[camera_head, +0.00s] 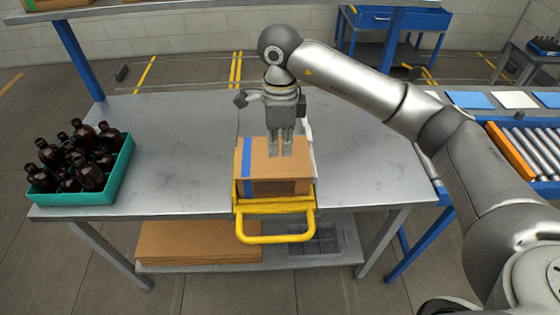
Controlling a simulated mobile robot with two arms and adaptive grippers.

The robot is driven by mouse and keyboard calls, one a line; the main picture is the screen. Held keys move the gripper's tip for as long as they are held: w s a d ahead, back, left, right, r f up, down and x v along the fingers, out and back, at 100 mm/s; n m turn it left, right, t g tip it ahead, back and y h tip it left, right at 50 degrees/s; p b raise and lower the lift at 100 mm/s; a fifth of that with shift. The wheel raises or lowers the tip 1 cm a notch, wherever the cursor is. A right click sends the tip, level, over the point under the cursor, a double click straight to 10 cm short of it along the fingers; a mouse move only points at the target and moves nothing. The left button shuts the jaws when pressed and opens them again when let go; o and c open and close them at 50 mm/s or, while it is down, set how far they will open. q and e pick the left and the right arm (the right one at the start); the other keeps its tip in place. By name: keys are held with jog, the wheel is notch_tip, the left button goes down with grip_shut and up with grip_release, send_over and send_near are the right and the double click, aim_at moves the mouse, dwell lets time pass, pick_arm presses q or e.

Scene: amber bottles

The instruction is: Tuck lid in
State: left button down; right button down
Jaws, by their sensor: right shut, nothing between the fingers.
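A brown cardboard box (256,172) stands at the front middle of the metal table, inside a yellow-handled fixture (275,206). A strip of blue tape runs along its left side. Its top looks mostly covered by cardboard; I cannot tell whether the lid's edge is inside the box. My right gripper (280,150) points down with its fingertips together at the top of the box, touching it or just above it. It is shut and holds nothing. The gripper hides part of the box's back edge. My left gripper is not in view.
A green tray (122,172) with several amber bottles (88,172) stands at the table's left. The metal table (180,130) is clear between tray and box. Flat cardboard (195,240) lies on the lower shelf. A roller conveyor (525,150) is at the right.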

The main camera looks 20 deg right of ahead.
aim_at(280, 174)
notch_tip(280, 174, down, 7)
jog(key=shift+s+r+p, duration=0.1)
jog(key=shift+s+p, duration=0.05)
jog(key=shift+p, duration=0.95)
